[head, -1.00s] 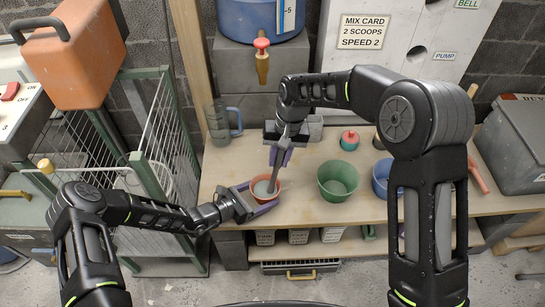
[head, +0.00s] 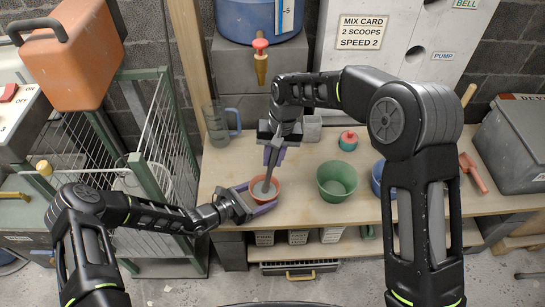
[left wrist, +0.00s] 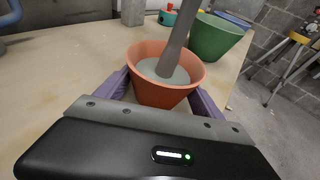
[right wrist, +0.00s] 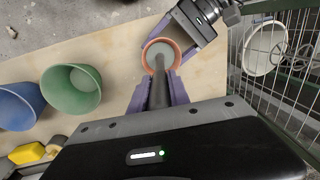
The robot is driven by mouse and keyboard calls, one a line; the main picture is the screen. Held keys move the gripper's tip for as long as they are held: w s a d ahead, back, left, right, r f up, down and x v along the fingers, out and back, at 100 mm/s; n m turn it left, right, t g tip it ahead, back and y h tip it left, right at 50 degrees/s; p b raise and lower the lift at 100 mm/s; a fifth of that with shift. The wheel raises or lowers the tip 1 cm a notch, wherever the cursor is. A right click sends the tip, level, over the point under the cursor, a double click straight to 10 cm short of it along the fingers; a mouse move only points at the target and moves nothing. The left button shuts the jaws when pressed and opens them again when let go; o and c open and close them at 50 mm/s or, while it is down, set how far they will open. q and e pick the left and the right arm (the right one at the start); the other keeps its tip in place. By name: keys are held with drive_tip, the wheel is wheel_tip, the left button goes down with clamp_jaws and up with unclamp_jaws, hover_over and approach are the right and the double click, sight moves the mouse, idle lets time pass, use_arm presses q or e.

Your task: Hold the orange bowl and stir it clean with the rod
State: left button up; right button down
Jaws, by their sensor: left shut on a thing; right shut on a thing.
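The orange bowl (head: 275,187) stands on the wooden bench near its front edge, with grey contents inside. It also shows in the left wrist view (left wrist: 165,97) and the right wrist view (right wrist: 149,53). My right gripper (head: 274,153) is shut on the dark grey rod (head: 270,172), above the bowl. The rod (left wrist: 175,42) tilts down into the bowl, its lower end in the grey contents. The rod's upper part is hidden by the right gripper.
A green bowl (head: 336,181) and a blue bowl (head: 378,180), partly behind my right arm, stand to the right on the bench (head: 310,204). A clear jug (head: 217,124), a grey cup (head: 312,128) and a red-lidded teal pot (head: 348,140) stand behind. A wire cage (head: 165,130) stands left.

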drive_tip(key=shift+r, duration=4)
drive_tip(key=shift+r, duration=0.1)
drive_tip(key=shift+r, duration=2.4)
use_arm(q)
drive_tip(key=o, duration=1)
